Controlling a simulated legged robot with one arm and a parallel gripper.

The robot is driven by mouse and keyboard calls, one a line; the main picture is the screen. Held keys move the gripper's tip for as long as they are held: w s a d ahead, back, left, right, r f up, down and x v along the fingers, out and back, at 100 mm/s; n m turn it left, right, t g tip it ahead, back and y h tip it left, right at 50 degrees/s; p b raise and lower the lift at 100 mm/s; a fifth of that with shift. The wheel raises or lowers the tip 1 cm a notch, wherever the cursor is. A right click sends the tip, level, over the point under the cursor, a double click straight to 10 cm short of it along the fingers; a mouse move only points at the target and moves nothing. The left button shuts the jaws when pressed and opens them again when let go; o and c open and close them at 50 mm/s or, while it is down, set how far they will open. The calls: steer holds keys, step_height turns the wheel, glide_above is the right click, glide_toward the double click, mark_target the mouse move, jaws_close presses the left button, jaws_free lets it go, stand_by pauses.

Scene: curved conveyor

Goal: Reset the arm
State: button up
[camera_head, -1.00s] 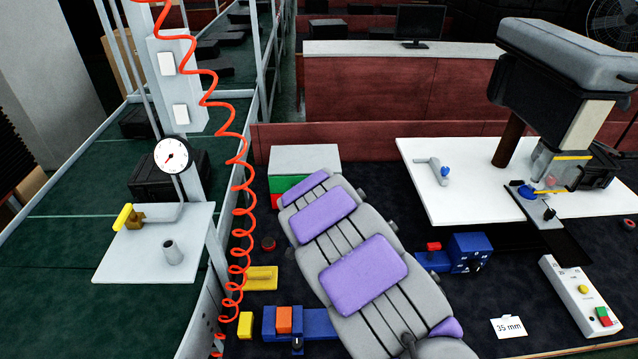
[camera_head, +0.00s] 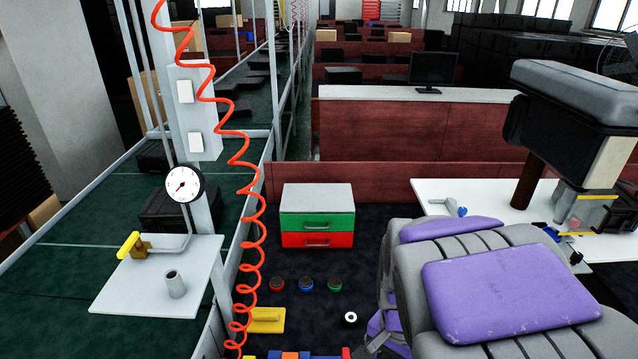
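My arm (camera_head: 510,285), grey with purple pads, fills the lower right of the head view. It looks folded back close to the camera. My gripper cannot be made out; the arm's end is hidden or outside the picture.
A red coiled hose (camera_head: 247,210) hangs at left. A white table (camera_head: 440,190) with a drill-like machine (camera_head: 570,110) stands right.

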steer(key=s+n+b, duration=0.2)
steer(key=s+n, duration=0.6)
steer(key=s, duration=0.7)
steer(key=shift+s+d+r+g+b, duration=0.3)
steer(key=shift+s+d+r+b, duration=0.05)
steer(key=shift+d+r, duration=0.1)
